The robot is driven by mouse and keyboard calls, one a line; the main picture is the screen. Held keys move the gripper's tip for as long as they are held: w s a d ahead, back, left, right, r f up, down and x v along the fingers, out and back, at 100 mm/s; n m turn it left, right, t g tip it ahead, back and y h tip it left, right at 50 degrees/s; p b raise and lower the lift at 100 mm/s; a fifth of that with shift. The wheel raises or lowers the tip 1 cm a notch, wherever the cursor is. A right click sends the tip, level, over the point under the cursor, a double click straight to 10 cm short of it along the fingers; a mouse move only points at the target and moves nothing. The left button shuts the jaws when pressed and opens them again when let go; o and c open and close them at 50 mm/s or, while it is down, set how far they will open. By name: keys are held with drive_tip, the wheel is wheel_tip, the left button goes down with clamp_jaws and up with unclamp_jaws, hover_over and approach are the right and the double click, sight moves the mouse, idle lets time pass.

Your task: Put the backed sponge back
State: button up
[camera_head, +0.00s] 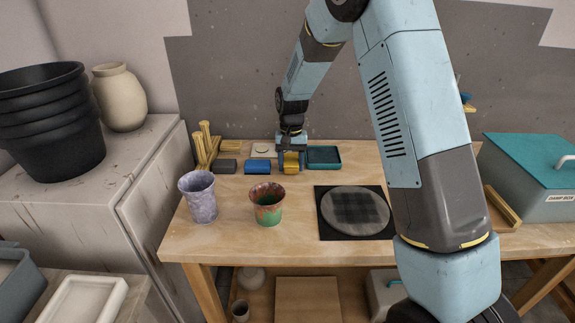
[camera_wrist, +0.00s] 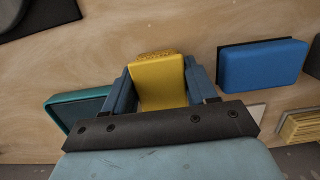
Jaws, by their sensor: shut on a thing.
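A yellow sponge-like block (camera_head: 291,167) is held between the two blue fingers of my gripper (camera_head: 291,156). In the wrist view the yellow block (camera_wrist: 158,82) fills the gap between the fingertips (camera_wrist: 160,88), with a rough, darker yellow strip along its far edge. I cannot tell whether it touches the table. A blue sponge (camera_wrist: 262,65) with a thin dark backing lies beside it on the table; it also shows in the head view (camera_head: 257,166). A teal tray (camera_head: 338,163) lies on the other side of my gripper, and its rim shows in the wrist view (camera_wrist: 62,102).
A dark grey block (camera_head: 227,167) and wooden sticks (camera_head: 203,147) lie left of the blue sponge. A purple cup (camera_head: 201,205) and a red-green cup (camera_head: 267,211) stand in front. A round plaid disc (camera_head: 354,209) lies on a black mat. A teal-lidded box (camera_head: 535,180) stands at right.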

drive_tip(key=shift+f, duration=0.2)
drive_tip(key=o, duration=1.1)
drive_tip(key=shift+f, duration=0.1)
